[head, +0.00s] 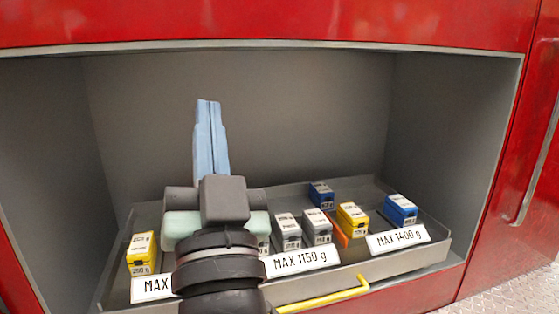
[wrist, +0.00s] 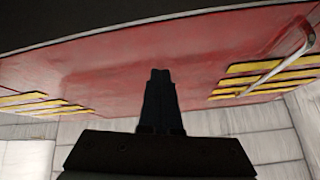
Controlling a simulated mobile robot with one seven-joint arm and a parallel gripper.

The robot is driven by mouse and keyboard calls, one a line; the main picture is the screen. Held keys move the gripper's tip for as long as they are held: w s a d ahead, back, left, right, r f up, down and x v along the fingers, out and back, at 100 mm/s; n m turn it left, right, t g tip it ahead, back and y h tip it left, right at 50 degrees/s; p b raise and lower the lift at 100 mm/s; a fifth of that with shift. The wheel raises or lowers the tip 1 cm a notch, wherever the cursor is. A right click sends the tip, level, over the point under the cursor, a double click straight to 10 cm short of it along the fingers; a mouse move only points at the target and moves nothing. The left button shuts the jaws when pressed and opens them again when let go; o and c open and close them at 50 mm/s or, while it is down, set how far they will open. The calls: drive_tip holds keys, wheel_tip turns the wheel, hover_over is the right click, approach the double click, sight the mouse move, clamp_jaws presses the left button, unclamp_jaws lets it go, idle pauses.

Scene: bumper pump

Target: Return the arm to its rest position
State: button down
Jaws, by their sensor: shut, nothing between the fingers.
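My gripper (head: 209,102) is raised in front of the open grey compartment in the head view. Its light blue fingers point up and lie together, with nothing between them.
A grey tray (head: 405,266) in the compartment holds yellow (head: 141,252), grey (head: 287,230) and blue (head: 321,194) weight blocks. Its front carries white "MAX" labels (head: 303,261) and a yellow handle (head: 325,295). Red panels (head: 270,22) frame the opening. A metal handle (head: 535,165) is at right.

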drive_tip(key=s+d+r+t+h+p, duration=0.25)
drive_tip(key=s+d+r+h, duration=0.4)
drive_tip(key=s+r, duration=0.45)
wheel_tip(320, 180, up, 15)
drive_tip(key=w+p, duration=0.2)
drive_tip(key=p, duration=1.2)
drive_tip(key=shift+d+n+y, duration=0.25)
drive_tip(key=shift+n+y, duration=0.05)
drive_tip(key=shift+y, duration=0.15)
drive_tip(key=shift+r, duration=0.1)
